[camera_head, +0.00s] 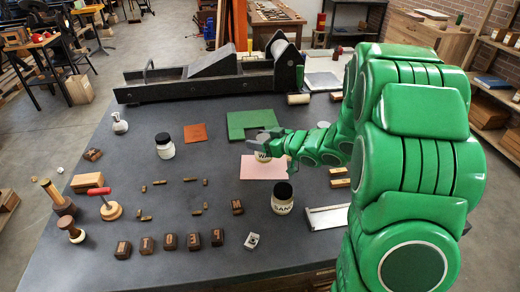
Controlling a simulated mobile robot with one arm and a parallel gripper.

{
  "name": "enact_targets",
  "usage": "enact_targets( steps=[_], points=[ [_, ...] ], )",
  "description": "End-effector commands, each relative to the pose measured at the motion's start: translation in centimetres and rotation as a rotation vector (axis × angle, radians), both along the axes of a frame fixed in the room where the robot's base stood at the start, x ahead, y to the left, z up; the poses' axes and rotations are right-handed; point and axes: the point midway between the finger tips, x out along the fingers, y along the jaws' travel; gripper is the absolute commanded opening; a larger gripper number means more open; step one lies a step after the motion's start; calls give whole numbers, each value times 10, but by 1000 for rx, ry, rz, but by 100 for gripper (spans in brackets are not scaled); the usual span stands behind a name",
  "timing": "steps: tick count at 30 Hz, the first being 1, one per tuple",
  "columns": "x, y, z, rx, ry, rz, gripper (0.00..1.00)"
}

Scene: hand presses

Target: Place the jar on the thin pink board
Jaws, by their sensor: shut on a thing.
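My gripper (266,140) reaches in from the right and is shut on a pale jar with dark letters (262,157). The arm and gripper hide much of this jar. The jar is over the back part of the thin pink board (262,173), which lies flat on the dark table. I cannot tell whether the jar's base touches the board. Another white jar with a black lid (282,203) stands in front of the board, and a third (165,150) stands to its left.
A green board with a cutout (246,119) lies behind the pink one. A dark press (205,82) spans the table's back. Several letter blocks (170,242) line the front. A tray (328,218) lies at right.

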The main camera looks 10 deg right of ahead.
Motion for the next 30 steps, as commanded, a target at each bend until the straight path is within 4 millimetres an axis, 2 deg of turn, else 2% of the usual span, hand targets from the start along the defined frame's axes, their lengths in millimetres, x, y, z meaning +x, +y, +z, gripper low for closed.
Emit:
enact_targets(
  steps=[12,25,26,30],
  points=[
    [0,0,-32,0,0,0,20],
    [0,0,-37,-1,-1,-1,20],
    [0,0,-37,-1,-1,-1,62],
    [0,0,-37,0,-2,-1,84]
  ],
)
